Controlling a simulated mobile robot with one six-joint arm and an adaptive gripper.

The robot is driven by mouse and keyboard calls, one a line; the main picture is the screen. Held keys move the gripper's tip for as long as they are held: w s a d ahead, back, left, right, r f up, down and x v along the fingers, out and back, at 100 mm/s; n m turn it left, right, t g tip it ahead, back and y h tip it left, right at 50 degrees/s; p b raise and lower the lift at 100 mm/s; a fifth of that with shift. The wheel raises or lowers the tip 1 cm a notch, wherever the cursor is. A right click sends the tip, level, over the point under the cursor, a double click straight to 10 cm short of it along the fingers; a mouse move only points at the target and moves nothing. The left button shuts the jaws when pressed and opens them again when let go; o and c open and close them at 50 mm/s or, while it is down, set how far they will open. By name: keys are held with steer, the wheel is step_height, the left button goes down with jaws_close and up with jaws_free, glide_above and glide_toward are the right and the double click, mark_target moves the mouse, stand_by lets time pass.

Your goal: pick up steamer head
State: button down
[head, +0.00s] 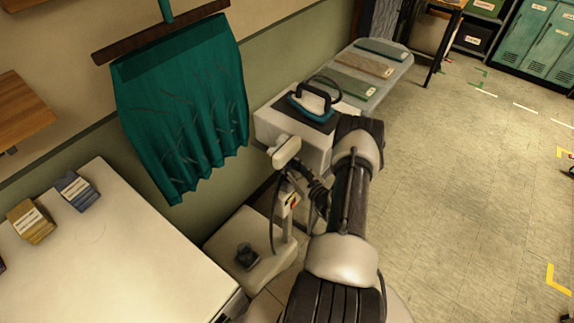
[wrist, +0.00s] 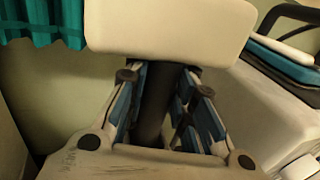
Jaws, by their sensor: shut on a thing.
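The steamer head (head: 286,152) is a cream block on a dark handle, above the steamer's pale stand (head: 288,215) in the head view. In the wrist view the cream head (wrist: 168,28) fills the top middle, and its dark handle (wrist: 154,105) runs down between my fingers. My gripper (wrist: 166,85) is shut on this handle, just below the head. In the head view my arm partly hides the gripper (head: 308,188). A dark hose hangs beside the stand. I cannot tell whether the head still touches its holder.
A teal skirt (head: 182,110) hangs on the wall to the left. An iron (head: 311,101) stands on a white unit behind the head, close on the right in the wrist view. A white table (head: 110,250) is at the left. Open floor (head: 470,200) lies right.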

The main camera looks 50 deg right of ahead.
step_height(320, 180, up, 18)
steer(key=p, duration=0.4)
steer(key=shift+r, duration=0.65)
steer(key=shift+a, duration=0.1)
